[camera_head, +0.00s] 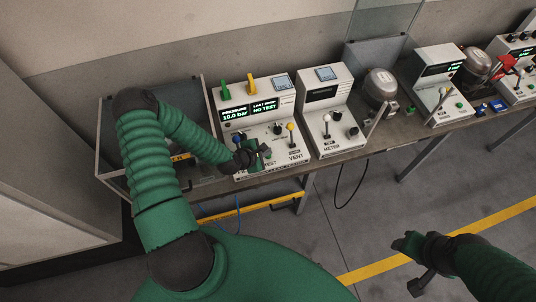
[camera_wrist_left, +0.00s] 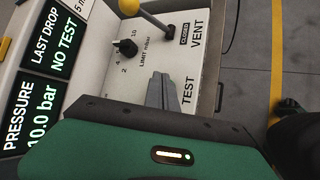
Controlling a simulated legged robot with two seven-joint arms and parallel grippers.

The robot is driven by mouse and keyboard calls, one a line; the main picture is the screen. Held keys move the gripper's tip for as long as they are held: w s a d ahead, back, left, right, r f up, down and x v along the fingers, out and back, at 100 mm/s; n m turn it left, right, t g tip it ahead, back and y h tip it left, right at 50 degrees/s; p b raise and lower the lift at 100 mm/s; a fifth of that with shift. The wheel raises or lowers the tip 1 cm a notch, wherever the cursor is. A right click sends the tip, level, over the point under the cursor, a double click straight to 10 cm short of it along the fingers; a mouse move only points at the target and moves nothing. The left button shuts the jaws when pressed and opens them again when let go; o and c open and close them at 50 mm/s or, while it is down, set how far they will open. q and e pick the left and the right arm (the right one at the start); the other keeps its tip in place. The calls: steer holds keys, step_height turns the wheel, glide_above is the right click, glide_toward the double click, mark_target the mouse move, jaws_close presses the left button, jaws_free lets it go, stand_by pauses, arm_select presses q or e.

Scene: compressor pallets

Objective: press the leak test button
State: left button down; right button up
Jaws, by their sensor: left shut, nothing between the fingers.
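The leak test panel (camera_head: 286,98) is a white console on the bench. Its display reads pressure 10.0 bar and last drop NO TEST; the display (camera_wrist_left: 52,65) also shows in the left wrist view. My left gripper (camera_head: 264,158) is shut and empty, low over the panel's front face by the TEST label. In the left wrist view its fingertips (camera_wrist_left: 160,82) point at the panel beside the TEST label (camera_wrist_left: 188,91). The test button is hidden behind the gripper, and I cannot tell whether they touch. My right gripper (camera_head: 417,287) hangs away from the bench above the floor; its jaws are unclear.
A yellow-knobbed VENT lever (camera_head: 291,134) stands right of my left gripper, with a black limit knob (camera_wrist_left: 127,48) near it. A meter console (camera_head: 325,92) is beside the panel. A clear-walled enclosure (camera_head: 112,118) lies left, behind my left arm. Floor in front is free.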

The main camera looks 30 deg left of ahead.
arm_select(q)
steer(key=shift+f+b, duration=0.4)
steer(key=shift+f, duration=0.1)
stand_by(0.6)
steer(key=shift+r, duration=0.1)
steer(key=shift+r+p, duration=0.8)
steer(key=shift+r, duration=0.05)
step_height(320, 180, up, 5)
steer(key=p, duration=0.4)
steer(key=shift+r, duration=0.1)
stand_by(0.6)
